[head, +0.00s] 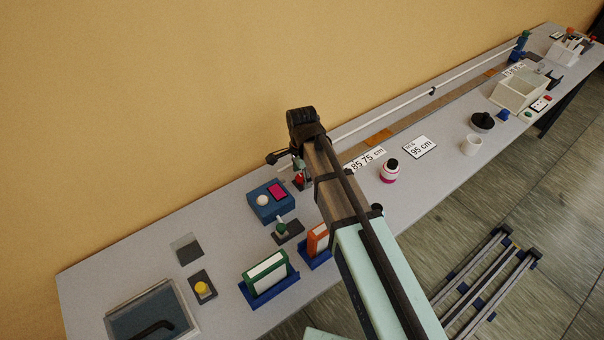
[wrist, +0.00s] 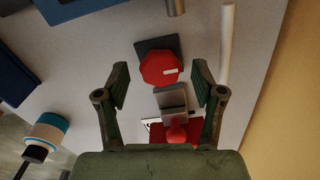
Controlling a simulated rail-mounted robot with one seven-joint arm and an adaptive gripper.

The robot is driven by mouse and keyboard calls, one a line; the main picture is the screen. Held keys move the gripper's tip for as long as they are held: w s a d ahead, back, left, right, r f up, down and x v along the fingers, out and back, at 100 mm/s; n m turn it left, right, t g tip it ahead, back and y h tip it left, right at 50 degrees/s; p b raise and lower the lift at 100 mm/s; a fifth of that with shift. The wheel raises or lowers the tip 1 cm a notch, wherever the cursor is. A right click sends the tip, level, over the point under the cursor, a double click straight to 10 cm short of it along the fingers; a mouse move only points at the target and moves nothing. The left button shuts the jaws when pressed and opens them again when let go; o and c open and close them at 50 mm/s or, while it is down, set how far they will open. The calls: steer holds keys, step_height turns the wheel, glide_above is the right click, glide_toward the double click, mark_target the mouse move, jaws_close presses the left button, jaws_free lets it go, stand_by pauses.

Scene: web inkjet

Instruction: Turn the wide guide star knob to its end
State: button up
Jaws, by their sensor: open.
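A red, many-sided knob (wrist: 160,69) with a white mark sits on a dark square base (wrist: 158,46) in the wrist view. It looks like the star knob, though no label on it can be read. My gripper (wrist: 160,78) is open, with one finger on each side of the knob and visible gaps between. It holds nothing. I cannot tell how far the fingertips are above the table. In the head view a small red part (head: 300,178) shows beside my arm's end, and my arm hides much around it.
A grey block (wrist: 172,97) and a smaller red part (wrist: 178,133) lie close to the knob. A white rod (wrist: 227,45) runs alongside. In the head view, a blue box (head: 271,209), a green knob (head: 282,227) and a pink-and-white bottle (head: 389,173) stand nearby.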

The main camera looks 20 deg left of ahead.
steer(key=c, duration=1.1)
steer(key=shift+c, duration=0.2)
